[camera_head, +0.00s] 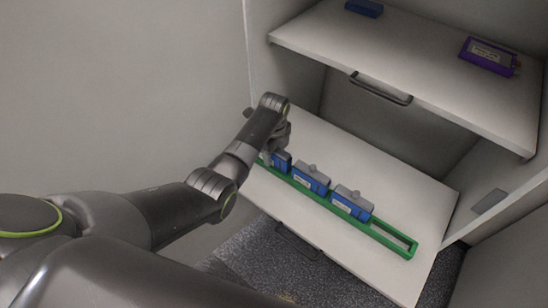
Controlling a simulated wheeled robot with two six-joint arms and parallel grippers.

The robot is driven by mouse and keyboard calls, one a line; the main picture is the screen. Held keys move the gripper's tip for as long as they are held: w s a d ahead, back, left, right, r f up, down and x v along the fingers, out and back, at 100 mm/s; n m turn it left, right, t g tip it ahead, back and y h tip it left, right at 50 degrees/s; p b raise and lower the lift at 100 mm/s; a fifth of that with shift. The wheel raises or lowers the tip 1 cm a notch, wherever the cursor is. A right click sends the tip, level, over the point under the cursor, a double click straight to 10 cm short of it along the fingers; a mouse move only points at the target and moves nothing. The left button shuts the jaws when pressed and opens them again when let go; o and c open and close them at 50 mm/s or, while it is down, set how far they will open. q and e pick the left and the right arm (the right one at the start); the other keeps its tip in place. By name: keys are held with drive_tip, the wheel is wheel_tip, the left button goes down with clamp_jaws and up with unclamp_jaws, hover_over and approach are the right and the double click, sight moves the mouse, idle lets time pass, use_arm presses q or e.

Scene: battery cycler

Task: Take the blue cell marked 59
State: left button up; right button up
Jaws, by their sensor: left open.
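Several blue cells with grey tops stand in a row in a green rack (390,240) on the lower white shelf. The right cell (352,203) and the middle cell (311,180) show pale labels, too small to read, so I cannot tell which is marked 59. The left cell (282,161) is partly hidden by my left gripper (268,154). That gripper is open at the rack's left end, close to the left cell. I cannot tell whether it touches the cell. My right gripper is not in view.
An upper white shelf (420,60) holds a purple cell (489,56) at the right and a blue item (364,8) at the back. Dark handles (381,89) sit below the shelf edges. The lower shelf (400,185) is bare behind the rack. Cabinet walls stand left and right.

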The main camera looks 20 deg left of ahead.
use_arm(q)
drive_tip(key=shift+f, duration=0.3)
clamp_jaws()
drive_tip(key=shift+r, duration=0.1)
drive_tip(key=shift+w+r, duration=0.1)
